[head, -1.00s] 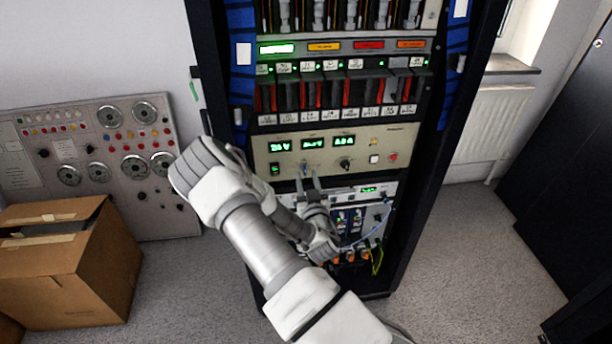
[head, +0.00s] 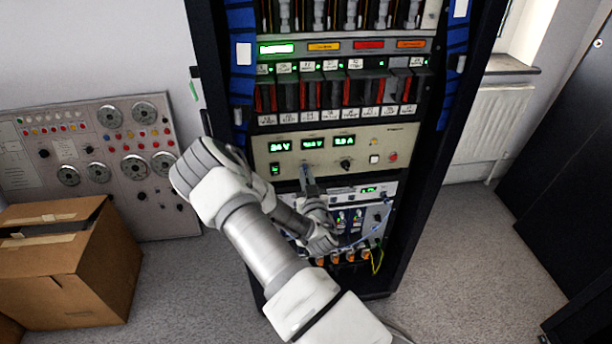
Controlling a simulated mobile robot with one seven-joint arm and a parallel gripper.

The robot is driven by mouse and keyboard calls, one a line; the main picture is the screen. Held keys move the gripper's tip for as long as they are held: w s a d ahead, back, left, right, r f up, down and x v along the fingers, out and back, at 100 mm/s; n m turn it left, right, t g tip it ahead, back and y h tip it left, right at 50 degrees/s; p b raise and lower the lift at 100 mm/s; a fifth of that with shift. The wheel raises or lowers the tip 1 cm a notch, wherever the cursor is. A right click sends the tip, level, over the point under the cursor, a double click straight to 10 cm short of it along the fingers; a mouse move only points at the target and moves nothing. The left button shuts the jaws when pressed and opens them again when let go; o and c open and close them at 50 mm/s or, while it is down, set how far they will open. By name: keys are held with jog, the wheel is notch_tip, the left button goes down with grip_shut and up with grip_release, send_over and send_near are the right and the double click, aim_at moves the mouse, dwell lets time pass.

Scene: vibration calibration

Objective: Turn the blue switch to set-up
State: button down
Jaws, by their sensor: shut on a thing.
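My gripper (head: 307,180) reaches the lower edge of the beige panel (head: 264,151) in the rack. Its two fingers are close together, shut on a small switch below the middle green display (head: 312,143). A black knob (head: 346,164) sits to the right on the same panel and is not touched.
Below, a grey unit with a small green display (head: 368,190) and blue cables sits behind and beside my wrist. Breaker modules (head: 340,92) fill the rack above. A cardboard box (head: 75,270) and a control panel (head: 100,150) stand left. Floor at right is clear.

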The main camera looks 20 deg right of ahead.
jog(key=shift+m+b, duration=0.3)
jog(key=shift+m, duration=0.1)
jog(key=m+b, duration=1.6)
jog(key=shift+d+f+m, duration=0.1)
jog(key=shift+f+m, duration=0.15)
jog(key=shift+m, duration=0.15)
jog(key=shift+m+b, duration=0.3)
jog(key=shift+b, duration=0.05)
jog(key=c, duration=0.9)
grip_release()
jog(key=shift+r, duration=0.1)
jog(key=shift+c, duration=0.2)
jog(key=shift+s, duration=0.2)
